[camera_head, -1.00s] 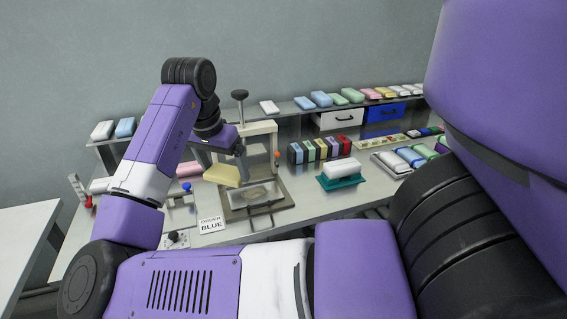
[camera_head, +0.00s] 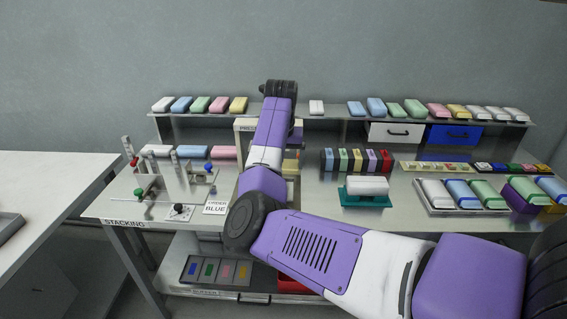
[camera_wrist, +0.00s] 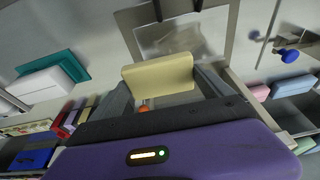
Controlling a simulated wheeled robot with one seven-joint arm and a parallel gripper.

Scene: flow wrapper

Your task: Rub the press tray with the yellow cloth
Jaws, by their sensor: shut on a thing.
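The yellow cloth (camera_wrist: 158,76) is a pale block-like pad clamped between the fingers of my gripper (camera_wrist: 162,80) in the wrist view. The press tray (camera_wrist: 231,30) is a grey-brown framed plate with a lighter, smudged middle, just beyond the cloth. The cloth overlaps the tray's near edge in this view; I cannot tell whether they touch.
The press frame (camera_head: 243,125) stands partly behind my arm. A teal stand with a white block (camera_head: 367,186) is to its right, and an order card reading BLUE (camera_head: 215,207) to its left. A blue-knobbed fixture (camera_wrist: 288,54) is near the tray.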

